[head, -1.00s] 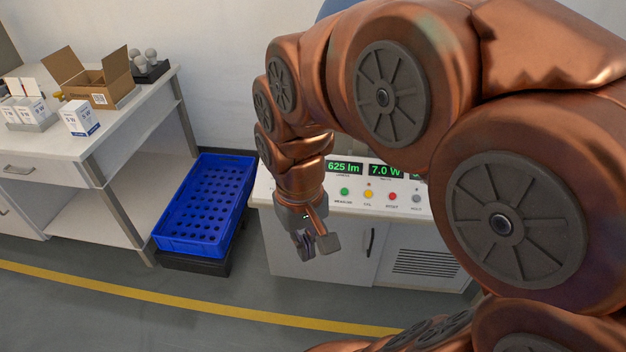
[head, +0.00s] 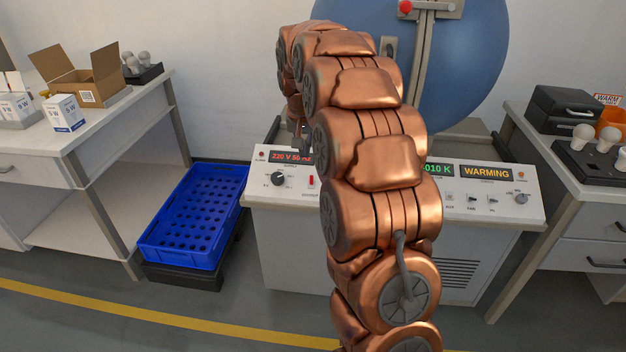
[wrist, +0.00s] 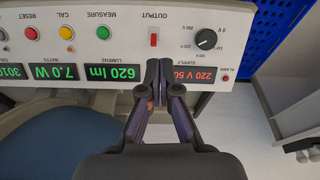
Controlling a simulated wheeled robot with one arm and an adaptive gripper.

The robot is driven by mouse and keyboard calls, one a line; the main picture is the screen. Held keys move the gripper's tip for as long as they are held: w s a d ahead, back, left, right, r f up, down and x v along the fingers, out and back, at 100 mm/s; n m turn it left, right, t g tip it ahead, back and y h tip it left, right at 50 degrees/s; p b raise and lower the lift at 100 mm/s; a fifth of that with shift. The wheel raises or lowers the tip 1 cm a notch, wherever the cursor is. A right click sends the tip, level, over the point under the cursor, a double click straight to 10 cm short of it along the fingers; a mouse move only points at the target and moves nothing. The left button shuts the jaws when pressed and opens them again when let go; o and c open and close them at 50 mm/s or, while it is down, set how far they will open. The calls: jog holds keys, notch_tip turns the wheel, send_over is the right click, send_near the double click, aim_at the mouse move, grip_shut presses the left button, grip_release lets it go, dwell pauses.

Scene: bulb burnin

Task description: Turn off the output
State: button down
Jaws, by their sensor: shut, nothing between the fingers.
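The red output switch (head: 311,181) sits on the front panel of the white console (head: 262,194), right of the black supply knob (head: 278,179). In the wrist view, which shows the panel upside down, the switch (wrist: 154,40) lies just beyond my fingertips, under the OUTPUT label. My gripper (wrist: 158,72) is shut and empty, its tips over the panel between the 620 lm display (wrist: 112,72) and the red 220 V display (wrist: 192,76). A small gap seems to part the tips from the switch. In the head view my arm hides the console's middle.
A large blue sphere (head: 465,70) stands behind the console. The amber display (head: 486,172) reads WARMING. A right-hand bench (head: 580,210) holds bulbs.

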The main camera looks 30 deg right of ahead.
jog(key=m+b, duration=0.1)
send_over(312, 180)
jog(key=x, duration=0.3)
jog(key=shift+s+a+r, duration=0.1)
jog(key=shift+s+a, duration=0.4)
jog(key=shift+s, duration=0.15)
jog(key=x, duration=1)
jog(key=shift+w+d, duration=0.15)
jog(key=shift+d, duration=0.05)
